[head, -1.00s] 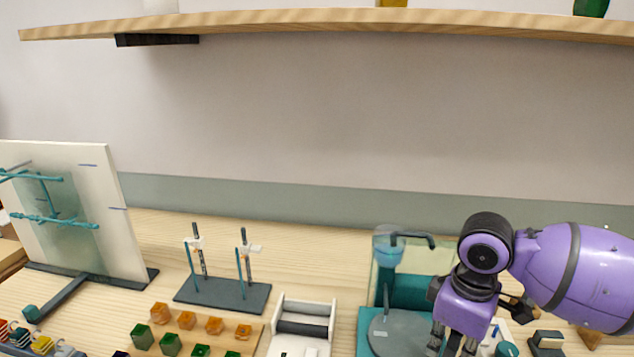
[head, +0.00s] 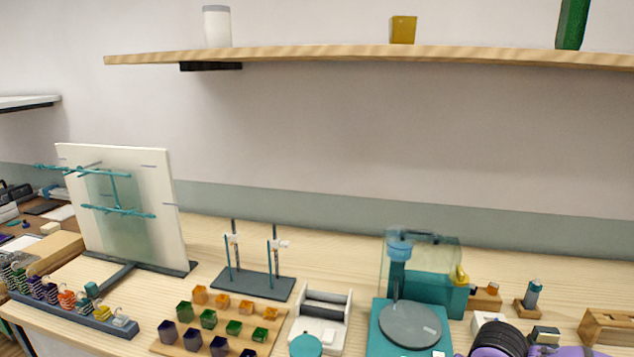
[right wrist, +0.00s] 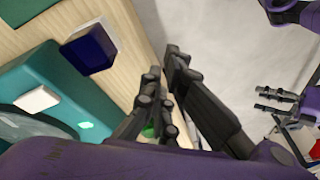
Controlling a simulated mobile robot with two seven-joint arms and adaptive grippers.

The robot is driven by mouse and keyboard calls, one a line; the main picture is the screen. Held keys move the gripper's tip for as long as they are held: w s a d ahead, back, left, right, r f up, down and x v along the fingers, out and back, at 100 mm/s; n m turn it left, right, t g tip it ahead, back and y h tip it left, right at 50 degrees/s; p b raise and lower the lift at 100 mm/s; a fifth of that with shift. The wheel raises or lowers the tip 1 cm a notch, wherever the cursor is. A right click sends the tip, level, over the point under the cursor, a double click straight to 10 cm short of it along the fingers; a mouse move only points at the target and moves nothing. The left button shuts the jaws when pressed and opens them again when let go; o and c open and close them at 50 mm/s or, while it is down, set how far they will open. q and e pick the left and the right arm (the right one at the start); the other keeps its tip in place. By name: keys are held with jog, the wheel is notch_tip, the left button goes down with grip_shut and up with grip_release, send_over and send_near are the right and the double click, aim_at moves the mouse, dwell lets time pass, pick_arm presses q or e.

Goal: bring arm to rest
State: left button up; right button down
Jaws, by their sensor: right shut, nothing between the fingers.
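Another purple gripper, apparently my left one (right wrist: 270,102), shows at the right of that view, clear of the table. Its fingers are too small to judge. No left arm shows in the head view.
The teal machine with a grey disc (head: 411,325) stands at the right. A white panel (head: 135,205) with teal rods, a dark stand (head: 252,284) and a board of coloured cups (head: 170,345) stand left of it. A shelf (head: 360,55) spans above.

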jog(key=s+a+f+m+t+y, duration=0.1)
jog(key=s+a+f+m+t, duration=0.2)
jog(key=f, duration=0.4)
jog(key=s+a+f+m+t+y, duration=0.1)
jog(key=s+a+f, duration=0.3)
jog(key=f, duration=0.3)
pick_arm(q)
jog(key=shift+g, duration=0.6)
jog(key=s+f, duration=0.2)
jog(key=s, duration=0.1)
jog(key=s+f, duration=0.1)
jog(key=shift+s+d, duration=0.25)
jog(key=shift+d, duration=0.15)
pick_arm(e)
jog(key=s+d+f+m+t+h, duration=0.1)
jog(key=s+d+f+m+h, duration=0.1)
jog(key=s, duration=0.5)
jog(key=s+d+f+m+t+h, duration=0.2)
jog(key=s+d+f, duration=0.2)
jog(key=s, duration=0.4)
jog(key=shift+d+f, duration=0.25)
pick_arm(q)
jog(key=shift+d+r, duration=0.1)
